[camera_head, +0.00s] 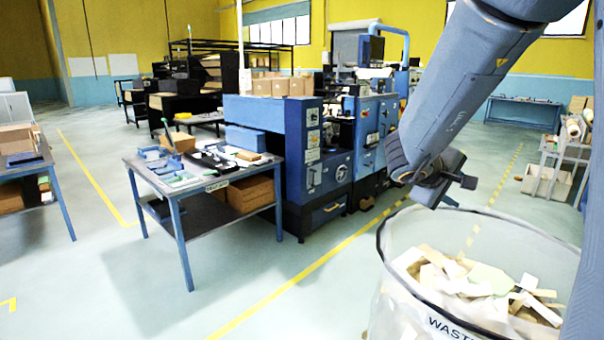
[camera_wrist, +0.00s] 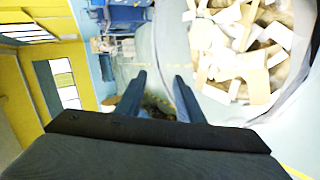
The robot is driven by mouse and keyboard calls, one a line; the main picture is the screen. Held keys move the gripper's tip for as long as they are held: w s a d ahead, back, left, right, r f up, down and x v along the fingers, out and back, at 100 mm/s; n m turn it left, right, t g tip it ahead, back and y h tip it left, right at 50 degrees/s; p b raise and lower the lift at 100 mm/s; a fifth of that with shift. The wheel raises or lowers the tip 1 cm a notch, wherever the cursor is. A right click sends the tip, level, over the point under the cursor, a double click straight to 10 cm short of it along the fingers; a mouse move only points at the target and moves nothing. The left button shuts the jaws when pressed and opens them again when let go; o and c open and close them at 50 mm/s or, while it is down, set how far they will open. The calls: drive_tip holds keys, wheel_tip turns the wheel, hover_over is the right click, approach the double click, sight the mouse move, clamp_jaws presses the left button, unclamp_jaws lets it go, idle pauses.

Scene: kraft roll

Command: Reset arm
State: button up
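My arm (camera_head: 465,85) reaches down from the upper right in the head view. My gripper (camera_head: 448,192) is at its lower end, above the far left rim of the waste bin (camera_head: 400,290). In the wrist view my gripper (camera_wrist: 160,82) shows two dark blue fingers standing apart with nothing held between them. The waste bin also shows in the wrist view (camera_wrist: 172,45), to the right of the fingers. It holds paper and cardboard scraps (camera_head: 470,285).
A blue-legged table (camera_head: 190,185) with tools and boxes stands left of centre, beside a blue machine (camera_head: 325,160). Another table (camera_head: 30,160) is at the far left. A shelf with rolls (camera_head: 565,150) stands at the right. Floor with yellow lines (camera_head: 285,285) is clear in front.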

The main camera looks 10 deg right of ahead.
drive_tip(key=a+f+t+y, duration=0.1)
drive_tip(key=a+f+y, duration=0.2)
drive_tip(key=a, duration=0.3)
drive_tip(key=w+a+f+t+y, duration=0.1)
drive_tip(key=a+f+y, duration=0.2)
drive_tip(key=a, duration=0.4)
drive_tip(key=a+f+t+y, duration=0.1)
drive_tip(key=a+f+y, duration=0.25)
drive_tip(key=a, duration=0.25)
drive_tip(key=s+a+f+m+g, duration=0.2)
drive_tip(key=s+f+g, duration=0.1)
drive_tip(key=s, duration=0.6)
drive_tip(key=s+a+f+m+g+y+b, duration=0.1)
drive_tip(key=s+a+f+m+g, duration=0.1)
drive_tip(key=s+f, duration=0.4)
drive_tip(key=s+a+g, duration=0.1)
drive_tip(key=s+g, duration=0.1)
drive_tip(key=shift+s+f, duration=0.15)
drive_tip(key=shift+s, duration=0.25)
drive_tip(key=shift+d, duration=0.1)
